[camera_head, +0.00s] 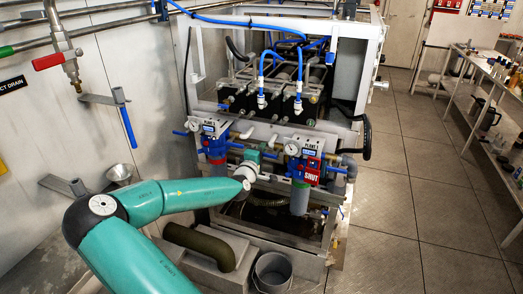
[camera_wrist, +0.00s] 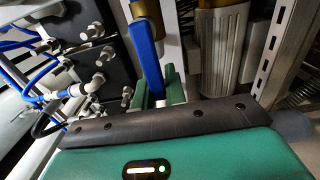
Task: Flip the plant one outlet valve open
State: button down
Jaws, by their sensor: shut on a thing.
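In the wrist view a flat blue valve handle (camera_wrist: 146,45) runs down into my gripper (camera_wrist: 159,90), whose green fingers are shut on its lower end. The handle cannot be made out there.
A red-handled valve (camera_head: 58,59) and a blue-handled one (camera_head: 127,125) are on the left wall. A bucket (camera_head: 272,271) stands below. Floor (camera_head: 405,210) is clear at right.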

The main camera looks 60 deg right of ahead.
jog(key=shift+f, duration=0.1)
dwell(0.3)
jog(key=c, duration=1.7)
grip_release()
jog(key=shift+a, duration=0.1)
jog(key=a, duration=0.4)
jog(key=s+a, duration=0.1)
jog(key=a, duration=0.4)
jog(key=s+a, duration=0.1)
jog(key=a, duration=0.3)
jog(key=shift+s+a, duration=0.1)
jog(key=shift+a, duration=0.15)
